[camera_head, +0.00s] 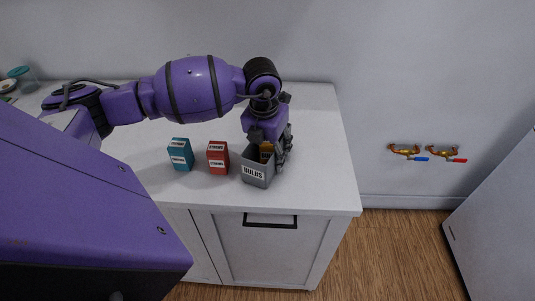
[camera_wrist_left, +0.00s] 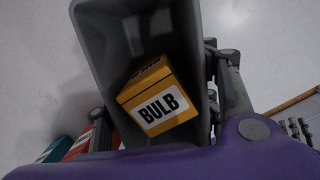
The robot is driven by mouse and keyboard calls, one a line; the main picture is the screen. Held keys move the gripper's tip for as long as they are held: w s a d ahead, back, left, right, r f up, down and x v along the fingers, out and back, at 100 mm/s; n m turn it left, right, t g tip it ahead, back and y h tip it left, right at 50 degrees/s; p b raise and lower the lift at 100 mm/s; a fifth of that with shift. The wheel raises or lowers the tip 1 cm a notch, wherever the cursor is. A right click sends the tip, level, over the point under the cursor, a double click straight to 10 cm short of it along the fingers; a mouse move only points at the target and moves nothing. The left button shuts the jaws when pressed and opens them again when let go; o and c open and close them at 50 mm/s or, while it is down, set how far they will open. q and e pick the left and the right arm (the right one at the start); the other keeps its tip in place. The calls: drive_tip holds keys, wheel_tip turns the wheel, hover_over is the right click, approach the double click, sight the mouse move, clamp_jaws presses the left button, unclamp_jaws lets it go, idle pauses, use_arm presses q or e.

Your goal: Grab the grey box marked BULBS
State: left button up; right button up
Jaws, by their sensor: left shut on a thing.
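The grey box marked BULBS (camera_head: 257,173) is an open-topped bin near the front right of the white counter. A yellow box labelled BULB (camera_wrist_left: 160,105) lies inside it and also shows in the head view. My left gripper (camera_head: 279,158) comes down over the bin from behind and is shut on it. In the left wrist view the grey bin (camera_wrist_left: 190,62) fills the middle, with dark finger parts along its sides. Whether the bin is lifted off the counter is hard to tell. My right gripper is not in view.
A red box (camera_head: 218,158) and a teal box (camera_head: 180,155) stand left of the bin on the counter (camera_head: 315,150). The counter's right end is clear. Wall valves (camera_head: 427,153) are to the right, and a jar (camera_head: 24,78) is at the far left.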

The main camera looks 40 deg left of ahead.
use_arm(q)
drive_tip(key=shift+c, duration=1.2)
drive_tip(key=shift+r, duration=0.1)
drive_tip(key=shift+r, duration=0.1)
